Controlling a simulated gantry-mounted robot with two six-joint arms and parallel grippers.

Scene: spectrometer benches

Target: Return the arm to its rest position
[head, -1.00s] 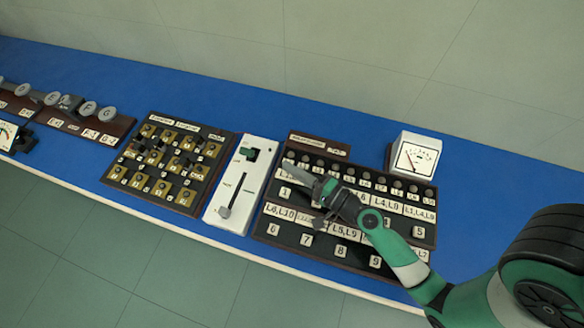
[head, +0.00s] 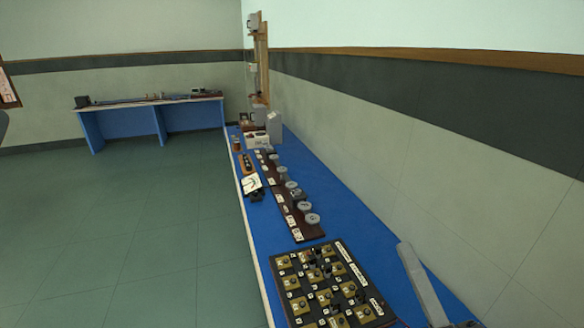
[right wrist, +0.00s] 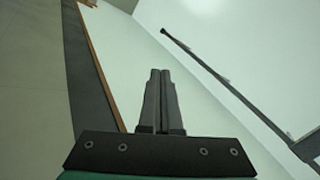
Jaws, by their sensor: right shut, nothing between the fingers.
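My left gripper is not in view.
A dark strip with several round knobs (head: 291,184) runs along the bench. A small meter (head: 252,184) and grey boxes (head: 274,127) stand farther along. Another blue bench (head: 190,115) stands at the far wall. Open floor (head: 150,220) lies to the left.

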